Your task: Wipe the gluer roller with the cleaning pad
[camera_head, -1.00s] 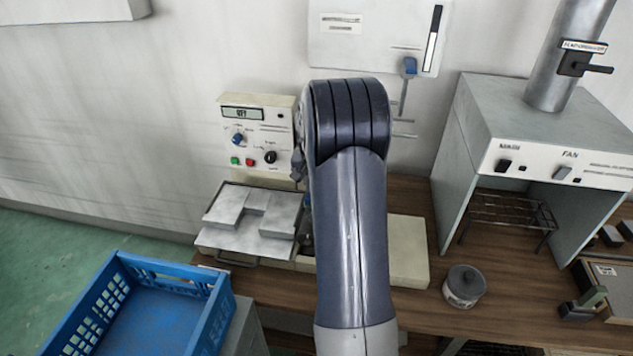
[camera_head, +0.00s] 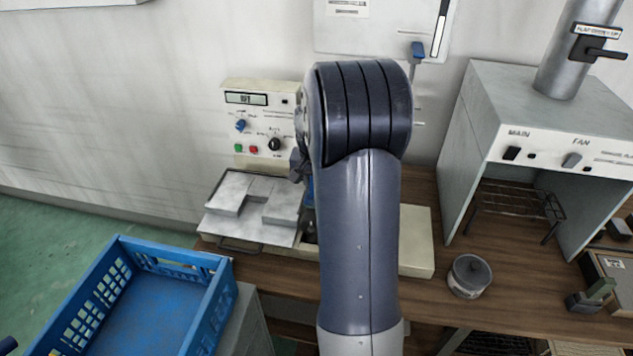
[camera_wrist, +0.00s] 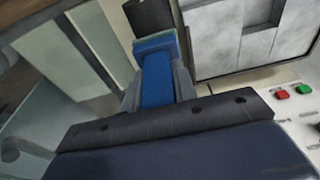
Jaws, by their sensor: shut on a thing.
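My gripper (camera_wrist: 157,84) is shut on a blue piece, which I take to be the cleaning pad (camera_wrist: 156,46). A dark block (camera_wrist: 150,15) lies just beyond it in the wrist view. I cannot tell whether the pad touches anything. In the head view, my arm hides most of my gripper and the pad; a sliver of blue shows at the arm's left edge. The machine with a control panel (camera_head: 258,98) stands against the wall, with grey panels (camera_head: 247,199) on its front left. I cannot make out the roller; my arm covers the machine's right side.
A blue crate (camera_head: 212,318) stands at the lower left. A fume hood (camera_head: 460,150) with a rack inside is at the right. A round grey tin (camera_head: 468,277) sits on the wooden bench (camera_head: 480,315). Small blocks lie at the far right.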

